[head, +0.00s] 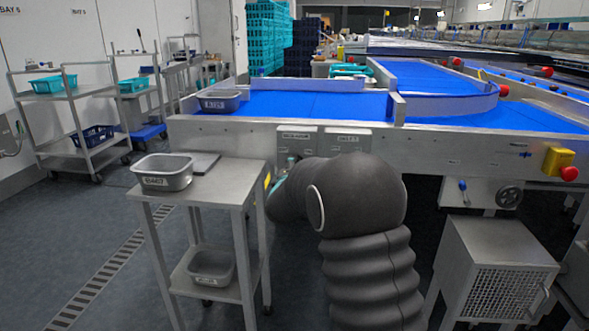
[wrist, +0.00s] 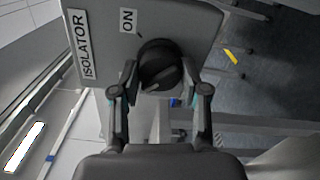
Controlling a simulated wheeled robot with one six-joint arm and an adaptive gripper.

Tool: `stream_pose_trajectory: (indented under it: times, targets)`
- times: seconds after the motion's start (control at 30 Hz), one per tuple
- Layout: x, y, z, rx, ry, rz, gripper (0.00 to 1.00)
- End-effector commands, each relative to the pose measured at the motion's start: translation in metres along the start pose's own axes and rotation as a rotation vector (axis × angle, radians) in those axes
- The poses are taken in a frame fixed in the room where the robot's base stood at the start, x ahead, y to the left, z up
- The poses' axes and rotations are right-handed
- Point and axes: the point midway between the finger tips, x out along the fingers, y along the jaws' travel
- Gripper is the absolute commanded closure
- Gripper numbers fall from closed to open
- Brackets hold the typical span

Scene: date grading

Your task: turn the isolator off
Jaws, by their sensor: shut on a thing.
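In the wrist view the isolator is a grey box (wrist: 190,25) with an "ISOLATOR" label (wrist: 83,45) and an "ON" label (wrist: 128,20). Its round black rotary knob (wrist: 158,58) sits beside the "ON" label. My gripper (wrist: 160,84) has one finger on each side of the knob's handle and is shut on it. I cannot tell exactly where the handle points. In the head view my arm hides the gripper and the knob; two labelled grey boxes (head: 297,134) show on the conveyor's side just above the arm.
A steel stand (head: 215,185) with grey tubs (head: 163,171) is close left of my arm. The conveyor with blue belts (head: 300,104) runs behind. A yellow box with a red button (head: 558,161) and a mesh-sided cabinet (head: 495,260) are at right. Open floor lies left.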

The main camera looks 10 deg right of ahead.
Motion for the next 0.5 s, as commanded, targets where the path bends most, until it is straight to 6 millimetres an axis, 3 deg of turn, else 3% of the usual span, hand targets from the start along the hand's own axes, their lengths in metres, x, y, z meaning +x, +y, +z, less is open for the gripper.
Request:
stream_pose_trajectory:
  times: [0.2,0.23,0.3,0.5]
  targets:
    - [-0.0002,-0.0006,-0.0006,-0.002,0.002,-0.001,0.90]
    - [-0.0002,-0.0006,-0.0006,-0.002,0.002,-0.001,0.50]
    - [-0.0002,-0.0005,-0.0006,-0.001,0.001,-0.001,0.33]
    - [-0.0001,-0.0004,-0.0003,0.000,0.001,0.000,0.30]
